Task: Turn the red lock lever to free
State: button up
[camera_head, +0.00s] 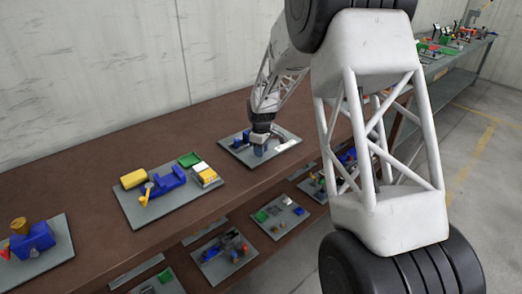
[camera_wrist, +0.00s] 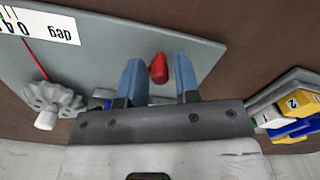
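The red lock lever (camera_wrist: 159,72) is a short, rounded red piece seen near the middle of the wrist view, over a grey plate (camera_wrist: 105,50). My gripper (camera_wrist: 157,62) has its two blue fingers apart, one on each side of the lever, with a visible gap on both sides. I cannot tell how deep the lever sits between the fingers. In the head view my gripper (camera_head: 260,139) is low over the grey plate (camera_head: 285,137) on the brown bench, and the lever cannot be made out there.
A grey scalloped knob (camera_wrist: 52,98) with a white peg and a white "deg" label (camera_wrist: 40,24) sit left of my gripper in the wrist view. Yellow and blue parts (camera_wrist: 295,118) stand at right. In the head view, another plate (camera_head: 130,205) with blue and yellow parts lies to the left.

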grip_shut()
jog(key=shift+a, duration=0.1)
jog(key=shift+s+a+m, duration=0.15)
jog(key=shift+a+m, duration=0.2)
jog(key=shift+m, duration=0.45)
jog(key=shift+s+a+m, duration=0.1)
jog(key=shift+a+m, duration=0.25)
jog(key=shift+m, duration=0.45)
jog(key=a+m, duration=0.1)
jog(key=m, duration=0.1)
jog(key=shift+a+m, duration=0.15)
jog(key=shift+m, duration=0.15)
jog(key=m, duration=0.1)
jog(key=a+m, duration=0.1)
jog(key=m, duration=0.1)
jog(key=a+m, duration=0.1)
jog(key=shift+w+m, duration=0.3)
jog(key=shift+w+a+m, duration=0.25)
jog(key=shift+a+m, duration=0.1)
jog(key=shift+m, duration=0.55)
jog(key=shift+w+a+m, duration=0.25)
jog(key=shift+a+m, duration=0.1)
jog(key=shift+m, duration=0.55)
